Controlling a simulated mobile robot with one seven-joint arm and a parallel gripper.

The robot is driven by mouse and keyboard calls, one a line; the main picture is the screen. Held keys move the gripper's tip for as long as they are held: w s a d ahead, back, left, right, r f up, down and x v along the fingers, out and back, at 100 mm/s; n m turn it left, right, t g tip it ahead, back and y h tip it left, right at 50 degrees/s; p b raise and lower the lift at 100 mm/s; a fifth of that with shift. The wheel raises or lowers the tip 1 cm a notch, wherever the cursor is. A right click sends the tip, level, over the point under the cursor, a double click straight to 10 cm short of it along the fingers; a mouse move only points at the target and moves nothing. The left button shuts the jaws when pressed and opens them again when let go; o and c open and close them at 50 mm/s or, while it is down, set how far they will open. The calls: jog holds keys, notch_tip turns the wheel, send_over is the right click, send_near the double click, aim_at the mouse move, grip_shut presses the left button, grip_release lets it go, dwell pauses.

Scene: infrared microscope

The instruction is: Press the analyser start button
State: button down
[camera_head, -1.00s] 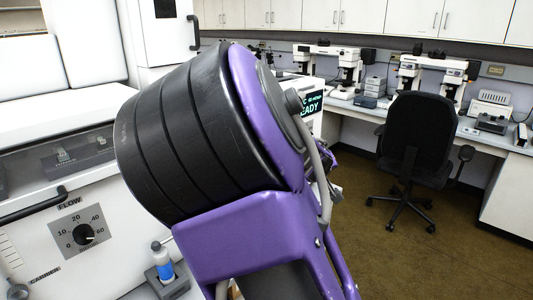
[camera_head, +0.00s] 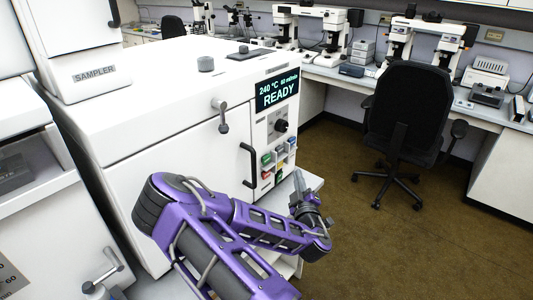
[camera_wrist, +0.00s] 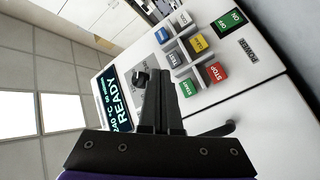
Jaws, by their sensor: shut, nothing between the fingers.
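The analyser start button is a green key marked START (camera_wrist: 187,88) on the white front panel in the wrist view, beside a red STOP key (camera_wrist: 213,73). In the head view a small green key (camera_head: 266,159) shows at the left of the key block. My gripper (camera_wrist: 163,75) is shut and empty. Its dark fingers stand in front of the panel, and their tips appear just left of the green key in the wrist view. In the head view my gripper (camera_head: 298,178) is to the right of the keys. I cannot tell a touch; the fingers look apart from the key.
The display reads READY (camera_head: 277,90), with a dark knob (camera_head: 281,126) below it. A black handle (camera_head: 249,165) juts out left of the keys. A chair (camera_head: 408,125) stands at right.

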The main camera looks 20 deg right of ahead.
jog(key=shift+s, duration=0.15)
jog(key=shift+a, duration=0.1)
send_near(270, 157)
jog(key=w+d, duration=0.3)
jog(key=shift+w+a+r, duration=0.15)
jog(key=shift+w, duration=0.3)
jog(key=shift+w+a+r, duration=0.1)
jog(key=shift+w+a, duration=0.05)
jog(key=shift+w, duration=0.3)
jog(key=shift+b, duration=0.3)
dwell(1.2)
jog(key=shift+w+a, duration=0.25)
jog(key=shift+w, duration=0.05)
jog(key=shift+w+a+b, duration=0.3)
jog(key=shift+w+b, duration=0.05)
jog(key=shift+w, duration=0.1)
dwell(0.8)
dwell(0.3)
jog(key=shift+s+d, duration=0.5)
jog(key=shift+s, duration=0.3)
